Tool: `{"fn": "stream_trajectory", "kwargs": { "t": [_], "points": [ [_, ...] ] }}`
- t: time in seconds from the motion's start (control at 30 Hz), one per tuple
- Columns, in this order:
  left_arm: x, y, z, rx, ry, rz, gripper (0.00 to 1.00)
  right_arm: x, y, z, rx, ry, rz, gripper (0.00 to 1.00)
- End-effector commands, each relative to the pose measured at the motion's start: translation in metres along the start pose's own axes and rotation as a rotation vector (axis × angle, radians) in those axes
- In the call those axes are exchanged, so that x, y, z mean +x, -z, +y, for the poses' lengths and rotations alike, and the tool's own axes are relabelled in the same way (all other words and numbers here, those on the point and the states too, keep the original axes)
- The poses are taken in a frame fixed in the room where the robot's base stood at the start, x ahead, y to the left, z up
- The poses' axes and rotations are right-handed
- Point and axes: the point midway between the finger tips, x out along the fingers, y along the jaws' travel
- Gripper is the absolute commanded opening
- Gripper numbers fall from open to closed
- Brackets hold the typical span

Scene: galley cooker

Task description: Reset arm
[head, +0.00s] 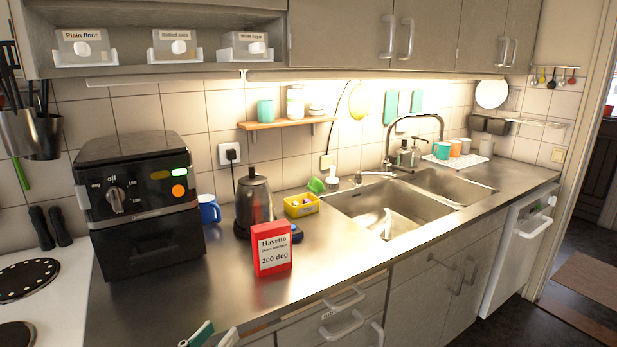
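The tip of my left gripper (200,334) shows as a small green and dark piece at the bottom edge, in front of the counter's front edge. Most of it is cut off by the frame, so I cannot tell whether it is open or shut. No held thing shows at the visible part. My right gripper is not in view.
The steel counter (345,255) carries a black air fryer (145,200), a red box (271,249), a kettle (254,203), a blue mug (209,209) and a yellow tub (301,205). A double sink (388,213) lies right. Drawer handles (343,300) stick out below.

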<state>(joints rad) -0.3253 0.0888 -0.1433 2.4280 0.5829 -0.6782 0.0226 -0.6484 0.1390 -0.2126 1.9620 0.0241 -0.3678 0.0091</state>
Motion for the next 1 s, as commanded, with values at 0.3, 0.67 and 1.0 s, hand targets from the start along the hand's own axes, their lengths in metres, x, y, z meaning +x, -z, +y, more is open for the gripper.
{"fn": "stream_trajectory", "kwargs": {
  "t": [0.3, 0.67, 1.0],
  "points": [
    [-0.085, -0.145, -0.081, 0.478, 0.228, -0.604, 0.31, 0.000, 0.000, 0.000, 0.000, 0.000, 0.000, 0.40],
    [-0.166, -0.184, -0.136, 0.706, 0.362, -0.943, 0.31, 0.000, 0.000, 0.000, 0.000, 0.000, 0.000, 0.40],
    [-0.198, -0.206, -0.152, 0.776, 0.397, -1.065, 0.31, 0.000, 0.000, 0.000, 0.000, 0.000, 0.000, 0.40]
  ]
}}
